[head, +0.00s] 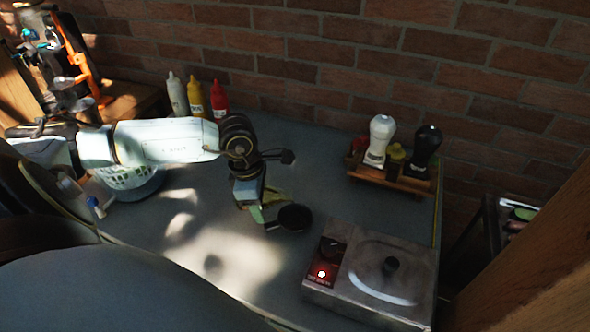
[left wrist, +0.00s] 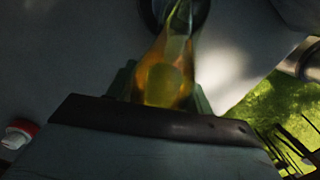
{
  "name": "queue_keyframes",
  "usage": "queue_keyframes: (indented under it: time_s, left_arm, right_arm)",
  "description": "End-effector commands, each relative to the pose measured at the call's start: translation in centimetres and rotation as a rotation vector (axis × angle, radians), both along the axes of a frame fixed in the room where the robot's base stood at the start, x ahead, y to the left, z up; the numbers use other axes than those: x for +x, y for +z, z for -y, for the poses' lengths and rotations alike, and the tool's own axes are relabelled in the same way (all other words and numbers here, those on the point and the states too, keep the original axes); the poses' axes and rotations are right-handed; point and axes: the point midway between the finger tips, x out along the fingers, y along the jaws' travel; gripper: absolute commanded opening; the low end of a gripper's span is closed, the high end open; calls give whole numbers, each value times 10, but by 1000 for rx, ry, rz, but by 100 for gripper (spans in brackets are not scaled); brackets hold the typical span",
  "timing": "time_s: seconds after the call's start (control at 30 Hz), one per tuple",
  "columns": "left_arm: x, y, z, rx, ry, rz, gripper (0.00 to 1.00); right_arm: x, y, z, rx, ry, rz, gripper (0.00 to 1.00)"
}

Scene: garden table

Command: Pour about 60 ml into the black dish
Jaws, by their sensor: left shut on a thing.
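My left gripper (head: 262,210) is shut on a glass bottle (left wrist: 166,75) with amber liquid in it; the bottle's greenish-yellow side (head: 275,195) shows only partly behind the gripper in the head view. The black dish (head: 295,218) is on the grey table just right of the gripper. In the left wrist view the bottle's neck points toward a dark round shape at the top edge, probably the dish (left wrist: 200,12). I cannot tell whether liquid is flowing. The dish's contents are too dark to see. My right gripper is not in view.
A metal appliance (head: 387,278) with a red light stands at the front right. A wooden caddy (head: 392,178) holds a white and a black mill. Squeeze bottles (head: 195,97) stand at the back. A white basket (head: 128,178) is under my left arm. The table's middle front is clear.

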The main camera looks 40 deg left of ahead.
Motion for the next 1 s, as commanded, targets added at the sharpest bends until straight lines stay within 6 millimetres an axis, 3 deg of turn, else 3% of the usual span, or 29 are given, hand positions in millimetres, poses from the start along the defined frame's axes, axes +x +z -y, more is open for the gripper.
queue_keyframes:
  time_s: [1.0]
  left_arm:
    - [-3,-2,-3,67,0,-53,21]
  right_arm:
    - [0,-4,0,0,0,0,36]
